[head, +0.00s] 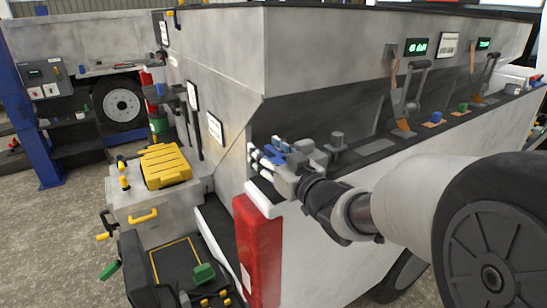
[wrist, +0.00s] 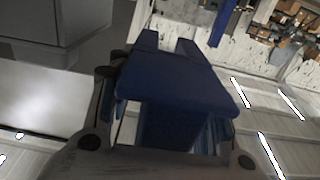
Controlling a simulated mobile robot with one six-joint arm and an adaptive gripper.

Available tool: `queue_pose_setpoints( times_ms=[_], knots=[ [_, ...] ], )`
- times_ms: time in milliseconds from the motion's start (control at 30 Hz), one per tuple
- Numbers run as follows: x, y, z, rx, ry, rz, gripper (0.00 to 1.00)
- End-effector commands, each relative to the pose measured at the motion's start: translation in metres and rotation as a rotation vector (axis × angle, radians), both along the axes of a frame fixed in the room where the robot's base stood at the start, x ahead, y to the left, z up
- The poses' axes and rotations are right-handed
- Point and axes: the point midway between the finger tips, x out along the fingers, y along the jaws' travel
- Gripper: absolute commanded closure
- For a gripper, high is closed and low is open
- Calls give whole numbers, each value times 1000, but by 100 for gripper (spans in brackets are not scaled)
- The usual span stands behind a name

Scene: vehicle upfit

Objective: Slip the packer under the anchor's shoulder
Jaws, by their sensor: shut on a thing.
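My gripper (head: 272,160) is at the near end of the vehicle's side ledge, beside the bulkhead corner. It is shut on a blue forked piece, which I take to be the packer (head: 278,145). In the wrist view the packer (wrist: 180,82) fills the middle, with two prongs and an open slot pointing away from my gripper (wrist: 165,135). A grey stepped post (head: 337,142) stands upright on the dark ledge, just right of my gripper; it may be the anchor. Packer and post look apart. The post is not identifiable in the wrist view.
The dark ledge (head: 375,146) runs back to the right, bearing levers with orange straps (head: 403,128), a blue block (head: 436,118) and a green block (head: 463,107). The grey sloped body wall (head: 330,60) rises behind. A yellow ribbed case (head: 165,165) sits on a grey box at left.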

Motion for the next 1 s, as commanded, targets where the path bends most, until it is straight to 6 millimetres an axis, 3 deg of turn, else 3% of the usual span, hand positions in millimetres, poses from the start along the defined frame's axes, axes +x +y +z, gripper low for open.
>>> queue_pose_setpoints(
  times_ms=[233,433,867,900,1000],
  knots=[
    [0,0,-20,1,1,1,79],
    [0,0,-48,0,1,1,79],
    [0,0,-53,0,-2,1,79],
    [0,0,-53,0,-1,1,53],
    [0,0,-52,1,-1,1,46]
  ],
)
